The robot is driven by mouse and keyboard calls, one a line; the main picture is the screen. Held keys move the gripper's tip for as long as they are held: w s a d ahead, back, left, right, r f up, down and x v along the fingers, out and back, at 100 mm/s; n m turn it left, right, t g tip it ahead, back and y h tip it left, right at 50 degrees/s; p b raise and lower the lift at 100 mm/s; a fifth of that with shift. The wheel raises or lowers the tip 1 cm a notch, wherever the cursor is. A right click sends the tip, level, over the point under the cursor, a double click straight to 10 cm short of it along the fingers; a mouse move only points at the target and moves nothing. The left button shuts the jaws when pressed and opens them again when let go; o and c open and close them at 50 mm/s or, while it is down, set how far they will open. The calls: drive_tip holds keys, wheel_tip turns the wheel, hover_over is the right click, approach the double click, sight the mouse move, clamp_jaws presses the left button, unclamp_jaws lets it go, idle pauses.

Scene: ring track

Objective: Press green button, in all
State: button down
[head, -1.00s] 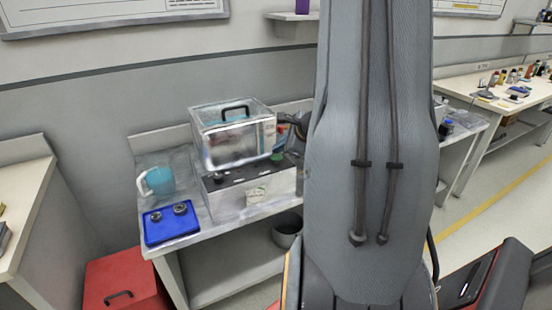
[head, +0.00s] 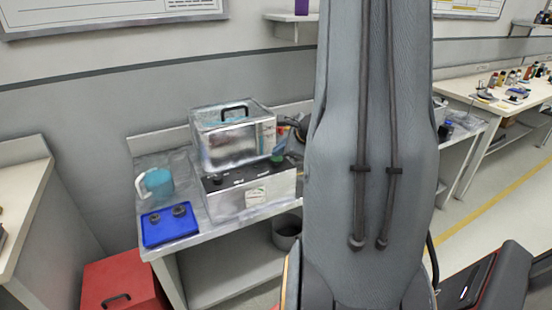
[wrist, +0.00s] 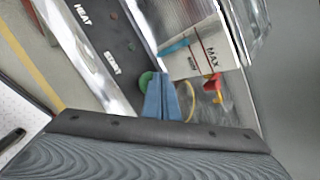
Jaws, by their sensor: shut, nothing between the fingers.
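The green button (wrist: 146,80) is on the dark top panel (wrist: 98,42) of a box, past the words HEAT and START. In the head view the green button (head: 277,158) shows at the right end of the panel, on the silver box (head: 230,200). My gripper (wrist: 163,76) is shut and empty. Its blue fingers point at the panel, with their tips right beside the button and overlapping its right edge in the wrist view. I cannot tell whether they touch it. In the head view my arm hides most of the gripper.
A clear case with a black handle (head: 234,109) stands right behind the panel, near my fingers. A blue tray (head: 168,238) with two dark round parts and a teal jug (head: 159,182) are to the left on the bench. A red box (head: 122,284) is on the floor.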

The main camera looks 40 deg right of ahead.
sight(279, 159)
drive_tip(key=shift+f+b, duration=0.6)
drive_tip(key=shift+b, duration=0.1)
idle(0.6)
drive_tip(key=shift+r, duration=0.1)
idle(0.4)
drive_tip(key=shift+r+p, duration=0.75)
drive_tip(key=shift+r, duration=0.35)
drive_tip(key=shift+r, duration=0.1)
drive_tip(key=shift+r+p, duration=1.7)
drive_tip(key=shift+r, duration=0.75)
